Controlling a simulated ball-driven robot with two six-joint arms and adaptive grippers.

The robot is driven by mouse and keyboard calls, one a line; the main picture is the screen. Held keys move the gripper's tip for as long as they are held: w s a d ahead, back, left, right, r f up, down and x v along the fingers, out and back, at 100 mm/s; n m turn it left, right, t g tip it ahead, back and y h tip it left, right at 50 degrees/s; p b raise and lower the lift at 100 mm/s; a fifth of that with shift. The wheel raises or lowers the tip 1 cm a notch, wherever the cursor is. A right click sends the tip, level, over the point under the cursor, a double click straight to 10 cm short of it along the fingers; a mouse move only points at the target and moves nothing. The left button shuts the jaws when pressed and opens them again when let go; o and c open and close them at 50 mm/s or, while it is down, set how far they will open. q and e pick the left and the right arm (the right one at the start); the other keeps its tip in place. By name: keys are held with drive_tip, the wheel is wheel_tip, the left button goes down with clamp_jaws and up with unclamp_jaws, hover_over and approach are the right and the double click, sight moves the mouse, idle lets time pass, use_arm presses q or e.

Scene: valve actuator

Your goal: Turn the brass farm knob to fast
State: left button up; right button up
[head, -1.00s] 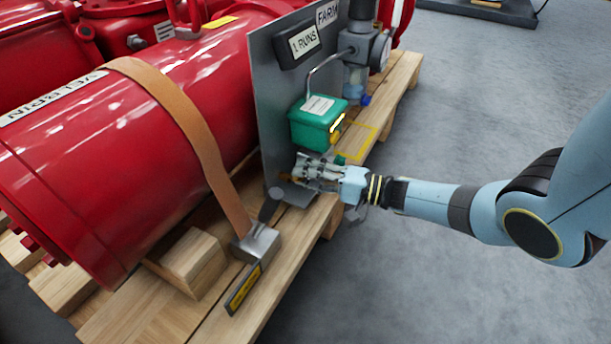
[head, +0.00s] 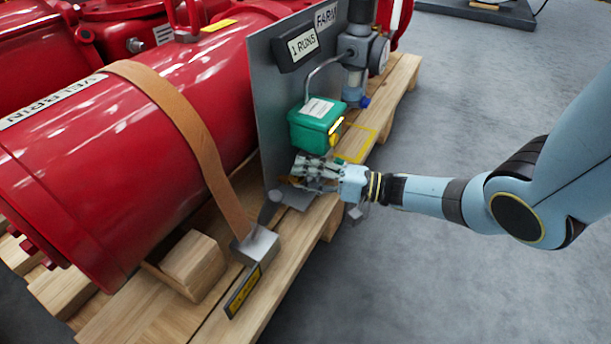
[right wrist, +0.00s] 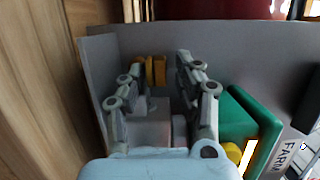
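A small brass-coloured knob (right wrist: 150,70) shows in the right wrist view, low on the grey upright panel (right wrist: 260,50). My right gripper (right wrist: 160,64) is open, with one finger on each side of the knob. The left finger in that view is close to the knob, and a gap shows before the right finger; contact cannot be told. In the head view my right gripper (head: 299,170) is at the panel's foot, below the green box (head: 316,124), and mostly hides the knob. No fast or slow marking is readable. My left gripper is not in view.
The green box (right wrist: 240,120) with a yellow part stands close beside the gripper. A grey strap buckle (head: 256,243) sits on the wooden pallet (head: 275,285). The red cylinder (head: 90,170) is behind; open floor lies right.

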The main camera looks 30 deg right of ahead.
drive_tip(key=shift+w+r, duration=0.1)
drive_tip(key=shift+r, duration=0.05)
drive_tip(key=v, duration=1.2)
